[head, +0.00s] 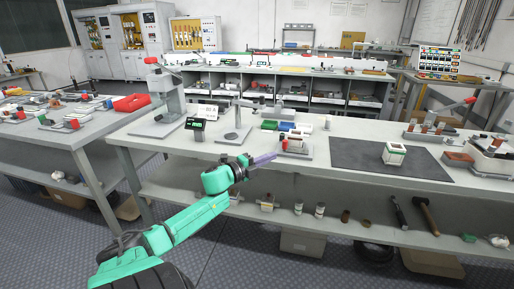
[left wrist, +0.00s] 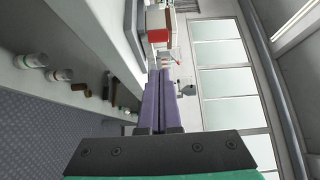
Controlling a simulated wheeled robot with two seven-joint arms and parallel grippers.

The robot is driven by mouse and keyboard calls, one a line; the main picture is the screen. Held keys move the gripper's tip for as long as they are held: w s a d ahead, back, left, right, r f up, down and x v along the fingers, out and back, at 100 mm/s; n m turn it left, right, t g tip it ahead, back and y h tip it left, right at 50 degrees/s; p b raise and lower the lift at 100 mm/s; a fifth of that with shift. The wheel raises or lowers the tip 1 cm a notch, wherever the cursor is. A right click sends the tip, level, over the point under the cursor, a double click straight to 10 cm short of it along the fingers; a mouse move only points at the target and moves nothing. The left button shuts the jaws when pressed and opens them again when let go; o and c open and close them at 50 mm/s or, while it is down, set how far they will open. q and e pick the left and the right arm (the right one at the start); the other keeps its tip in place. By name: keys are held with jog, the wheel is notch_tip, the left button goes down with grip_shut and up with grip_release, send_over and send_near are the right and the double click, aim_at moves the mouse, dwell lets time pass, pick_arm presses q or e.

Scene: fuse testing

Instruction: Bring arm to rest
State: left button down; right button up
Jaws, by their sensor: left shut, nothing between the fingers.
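My left arm is green and comes in from the lower left in the head view. Its left gripper (head: 264,159) has purple fingers and points right, close to the front edge of the workbench (head: 205,148). In the left wrist view the two purple fingers of the left gripper (left wrist: 160,85) lie together, shut with nothing between them. A small test fixture with a red part (head: 293,144) stands on the bench just beyond the fingertips in the head view. My right gripper does not show in either view.
A dark mat (head: 355,155) with a white-and-green box (head: 394,153) lies on the bench. A grey press (head: 166,95) and a small display (head: 197,125) stand at the left. The lower shelf holds a hammer (head: 425,214) and several small cylinders. A side table (head: 60,135) stands left.

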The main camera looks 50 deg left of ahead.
pick_arm(q)
jog(key=s, duration=0.2)
jog(key=s+a, duration=0.1)
jog(key=s, duration=0.1)
jog(key=shift+s+r, duration=0.15)
jog(key=shift+s, duration=0.2)
